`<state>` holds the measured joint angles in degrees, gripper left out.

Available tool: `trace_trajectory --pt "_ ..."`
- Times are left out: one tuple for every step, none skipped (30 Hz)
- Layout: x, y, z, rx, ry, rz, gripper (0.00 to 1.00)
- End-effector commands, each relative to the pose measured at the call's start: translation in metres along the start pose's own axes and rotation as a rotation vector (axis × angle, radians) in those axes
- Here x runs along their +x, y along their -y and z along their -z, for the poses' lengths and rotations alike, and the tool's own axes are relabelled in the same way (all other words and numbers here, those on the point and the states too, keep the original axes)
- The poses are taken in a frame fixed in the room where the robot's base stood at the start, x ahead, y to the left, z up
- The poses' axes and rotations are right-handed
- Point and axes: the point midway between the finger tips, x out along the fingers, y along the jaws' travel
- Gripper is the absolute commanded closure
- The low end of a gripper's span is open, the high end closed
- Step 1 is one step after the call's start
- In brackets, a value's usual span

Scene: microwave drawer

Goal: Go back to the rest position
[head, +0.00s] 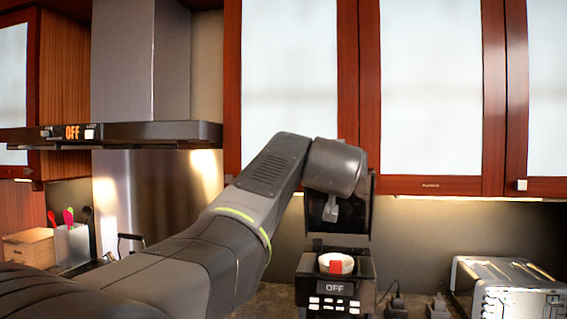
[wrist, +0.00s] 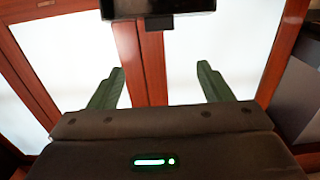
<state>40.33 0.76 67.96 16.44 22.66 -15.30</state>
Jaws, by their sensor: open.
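My arm reaches from the lower left to the middle of the head view, with its wrist end bent in front of a black coffee machine (head: 336,290). My gripper (wrist: 160,67) shows in the wrist view, its two green fingers wide apart with nothing between them. It faces the pale panels and red-brown frames of the wall cabinets (wrist: 152,60). In the head view I cannot make out the fingers; the arm's end seems to hide them.
A white and red cup (head: 342,263) sits on the coffee machine. A silver toaster (head: 505,285) stands at right. Wall cabinets (head: 430,90) span the upper right. A range hood (head: 140,70) and a utensil holder (head: 72,243) are at left.

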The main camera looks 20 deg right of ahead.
Motion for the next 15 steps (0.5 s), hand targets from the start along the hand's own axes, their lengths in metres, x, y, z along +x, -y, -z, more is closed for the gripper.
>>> trace_trajectory --pt "0.000 0.000 0.000 0.000 0.000 0.000 0.27" --pt "0.001 0.000 0.000 0.000 0.000 0.000 0.27" --pt "0.002 0.000 0.000 0.000 0.000 0.000 0.27" --pt "0.003 0.000 0.000 0.000 0.001 0.000 0.27" --pt "0.005 0.000 0.000 0.000 0.001 0.000 0.27" --pt "0.008 0.000 0.000 0.000 0.002 0.000 0.27" --pt "0.011 0.000 0.001 0.000 0.003 0.000 0.27" --pt "0.015 0.000 0.001 0.000 0.003 0.000 0.27" --pt "0.020 0.000 0.001 0.000 0.002 0.000 0.27" --pt "0.025 0.000 0.001 0.000 0.003 0.000 0.27" --pt "0.030 0.000 0.001 0.000 0.003 0.000 0.27" --pt "0.037 0.000 0.001 0.000 0.004 0.001 0.27" --pt "0.042 0.000 0.001 0.000 0.005 0.001 0.27" --pt "0.047 0.000 0.001 0.000 0.004 0.001 0.27" --pt "0.054 0.000 0.001 0.000 0.004 0.001 0.27"
